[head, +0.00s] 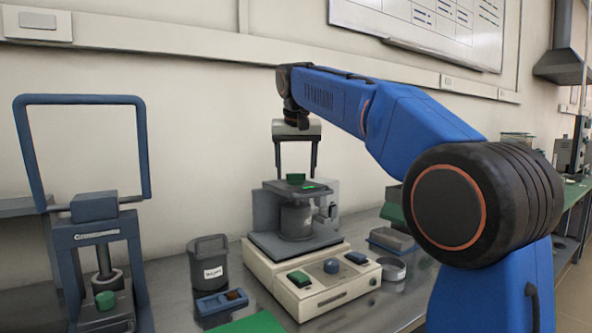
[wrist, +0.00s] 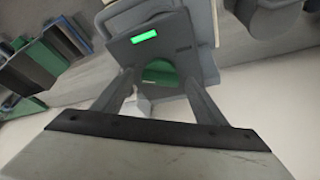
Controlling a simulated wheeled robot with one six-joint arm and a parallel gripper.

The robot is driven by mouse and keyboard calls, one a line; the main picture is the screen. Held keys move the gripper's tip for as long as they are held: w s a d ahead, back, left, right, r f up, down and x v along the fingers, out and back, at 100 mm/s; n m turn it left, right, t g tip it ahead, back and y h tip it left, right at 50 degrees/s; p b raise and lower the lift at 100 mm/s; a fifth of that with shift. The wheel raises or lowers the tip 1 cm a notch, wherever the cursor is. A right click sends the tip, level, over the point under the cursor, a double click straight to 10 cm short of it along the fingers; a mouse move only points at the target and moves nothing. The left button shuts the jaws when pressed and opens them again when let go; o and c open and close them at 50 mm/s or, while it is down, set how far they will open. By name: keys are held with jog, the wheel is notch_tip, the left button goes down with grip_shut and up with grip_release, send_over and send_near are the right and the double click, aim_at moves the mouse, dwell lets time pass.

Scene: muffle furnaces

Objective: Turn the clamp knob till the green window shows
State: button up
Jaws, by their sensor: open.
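The green clamp knob (head: 295,178) sits on top of the clamp machine at the centre of the head view. The knob also shows between my fingers in the wrist view (wrist: 161,71). My gripper (head: 296,172) points down over it, open, one finger on each side; I cannot tell whether either finger touches it. A small window (wrist: 145,36) on the dark top plate glows bright green, and it also shows beside the knob in the head view (head: 316,187). The knob's far side is partly hidden.
A grey lidded canister (head: 208,262) and a small blue tray (head: 221,302) stand left of the machine's cream base (head: 262,275). A blue-framed press (head: 95,235) stands further left. A metal ring (head: 391,269) and a grey block (head: 391,239) lie to the right.

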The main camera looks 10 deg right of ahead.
jog(key=c, duration=1.1)
jog(key=shift+o, duration=0.2)
jog(key=shift+d+n+y, duration=0.15)
jog(key=shift+n+y, duration=0.65)
jog(key=shift+n, duration=1.4)
jog(key=o, duration=1.1)
jog(key=shift+c, duration=0.2)
jog(key=shift+r, duration=0.1)
jog(key=v, duration=1.7)
